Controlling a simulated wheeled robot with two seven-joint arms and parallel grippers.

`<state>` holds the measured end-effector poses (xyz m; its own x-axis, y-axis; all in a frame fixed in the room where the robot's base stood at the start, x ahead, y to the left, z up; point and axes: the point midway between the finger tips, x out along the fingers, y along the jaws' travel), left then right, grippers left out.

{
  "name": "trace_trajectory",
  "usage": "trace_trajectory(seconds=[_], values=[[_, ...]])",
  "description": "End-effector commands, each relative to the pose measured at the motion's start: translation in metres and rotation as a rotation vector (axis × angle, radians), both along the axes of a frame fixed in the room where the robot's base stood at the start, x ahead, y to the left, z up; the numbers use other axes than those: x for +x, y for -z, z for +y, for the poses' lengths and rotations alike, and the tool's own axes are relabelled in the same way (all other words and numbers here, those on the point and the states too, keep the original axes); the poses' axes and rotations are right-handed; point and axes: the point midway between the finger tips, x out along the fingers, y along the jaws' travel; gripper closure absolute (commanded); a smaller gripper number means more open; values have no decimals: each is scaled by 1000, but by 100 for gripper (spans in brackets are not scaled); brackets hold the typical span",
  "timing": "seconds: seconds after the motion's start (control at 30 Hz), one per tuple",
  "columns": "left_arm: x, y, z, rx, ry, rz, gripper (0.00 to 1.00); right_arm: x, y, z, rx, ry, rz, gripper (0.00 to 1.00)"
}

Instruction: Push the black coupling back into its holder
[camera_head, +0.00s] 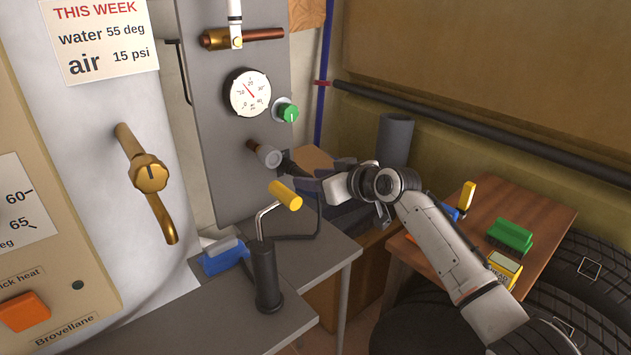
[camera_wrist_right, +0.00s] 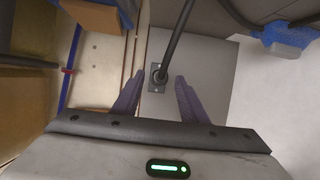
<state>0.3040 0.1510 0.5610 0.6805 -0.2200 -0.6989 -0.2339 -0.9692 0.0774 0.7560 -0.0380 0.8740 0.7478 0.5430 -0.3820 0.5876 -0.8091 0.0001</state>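The black coupling (camera_wrist_right: 159,76) shows as a dark round end at a small square plate with screws, its holder (camera_wrist_right: 154,87), on the grey panel in the right wrist view. A black hose (camera_wrist_right: 178,38) runs from it. I cannot tell how far the coupling sits in the holder. My right gripper (camera_wrist_right: 158,84) is open, with one finger on each side of the coupling and visible space to both. In the head view the right gripper (camera_head: 291,170) is at the panel's lower right edge and hides the coupling and holder. My left gripper is not in view.
The grey panel (camera_head: 225,120) carries a gauge (camera_head: 249,92), a green knob (camera_head: 286,111) and a copper stub with a grey fitting (camera_head: 268,157). A yellow-handled pump (camera_head: 265,275) stands below on the grey table (camera_head: 320,265). A wooden table (camera_head: 545,205) with small items is at right.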

Motion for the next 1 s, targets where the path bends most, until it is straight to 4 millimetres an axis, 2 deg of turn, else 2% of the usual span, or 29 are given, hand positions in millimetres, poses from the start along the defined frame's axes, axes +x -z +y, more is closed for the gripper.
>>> trace_trajectory(seconds=[0.37,0.47,0.73,1.0], values=[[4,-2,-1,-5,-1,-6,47,0,1,0,-1,0,2,58],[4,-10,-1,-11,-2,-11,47,-6,-3,-5,0,1,0,58],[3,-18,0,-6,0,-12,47,-38,-20,-29,-2,1,-2,58],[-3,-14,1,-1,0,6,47,-69,-35,-51,-1,2,0,58]])
